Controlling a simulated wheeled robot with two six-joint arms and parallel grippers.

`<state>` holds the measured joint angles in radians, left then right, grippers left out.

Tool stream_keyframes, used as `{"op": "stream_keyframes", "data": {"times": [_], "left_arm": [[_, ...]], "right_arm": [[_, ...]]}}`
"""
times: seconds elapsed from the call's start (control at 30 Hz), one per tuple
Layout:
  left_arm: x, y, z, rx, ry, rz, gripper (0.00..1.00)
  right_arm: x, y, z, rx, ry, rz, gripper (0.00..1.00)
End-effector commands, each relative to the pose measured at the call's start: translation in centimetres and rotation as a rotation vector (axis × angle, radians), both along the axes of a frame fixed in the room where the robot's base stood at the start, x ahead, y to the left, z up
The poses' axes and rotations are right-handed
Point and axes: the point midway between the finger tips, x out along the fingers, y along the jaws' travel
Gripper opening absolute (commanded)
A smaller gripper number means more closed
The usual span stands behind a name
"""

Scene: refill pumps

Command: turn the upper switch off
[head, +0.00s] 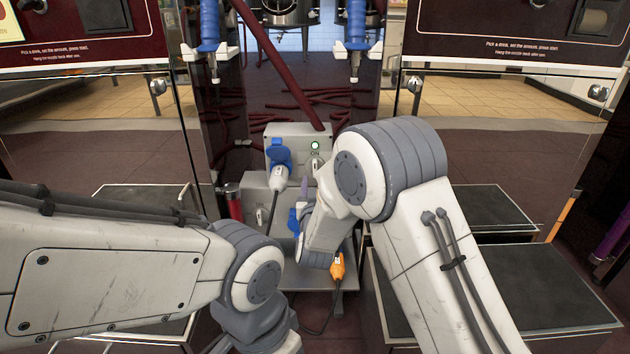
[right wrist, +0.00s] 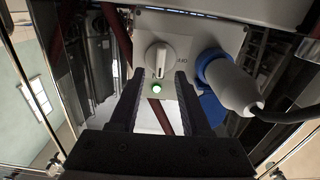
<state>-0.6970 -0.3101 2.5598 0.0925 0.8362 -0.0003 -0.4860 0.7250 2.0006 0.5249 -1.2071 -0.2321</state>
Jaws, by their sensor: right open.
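The upper switch is a white rotary knob (head: 316,164) on the front of a grey upper box (head: 290,131). A lit green lamp (head: 315,146) and the word ON sit above it. In the right wrist view, which looks upside down, the knob (right wrist: 160,57) and the green lamp (right wrist: 156,87) face my right gripper. My right gripper (right wrist: 158,100) is open and empty, its fingers pointing at the box on either side of the lamp, apart from the knob. In the head view my right arm hides this gripper. My left arm shows at the lower left, its gripper out of sight.
A blue and white plug (head: 279,162) with a dark cable sits beside the knob; it is close to one finger in the right wrist view (right wrist: 226,82). A lower box with another switch (head: 262,216) stands below. An orange connector (head: 338,268) hangs lower right.

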Motion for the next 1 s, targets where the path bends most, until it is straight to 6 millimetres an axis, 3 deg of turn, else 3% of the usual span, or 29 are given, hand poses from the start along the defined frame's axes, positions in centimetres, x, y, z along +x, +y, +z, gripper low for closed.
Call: {"op": "stream_keyframes", "data": {"times": [0.1,0.3,0.67,0.7,0.8,1.0], "left_arm": [[0.0,0.0,-1.5,0.0,0.0,0.0,0.5],[0.0,0.0,-2.3,0.0,0.0,0.0,0.5],[0.0,0.0,-2.3,0.0,0.0,0.0,0.5],[0.0,0.0,-2.3,0.0,0.0,0.0,0.5],[0.0,0.0,-2.3,0.0,0.0,0.0,0.5],[0.0,0.0,-2.3,0.0,0.0,0.0,0.5]], "right_arm": [[2.2,-0.1,-0.4,0.002,-0.002,-0.002,0.47],[4.4,0.0,-0.2,0.001,-0.001,0.0,0.47],[4.8,0.1,0.0,0.0,0.002,0.002,0.47],[4.8,0.1,0.0,0.0,0.002,0.002,0.32],[4.8,0.1,0.0,0.0,0.002,0.002,0.0],[4.8,0.0,0.0,-0.002,0.002,0.001,0.0]]}}
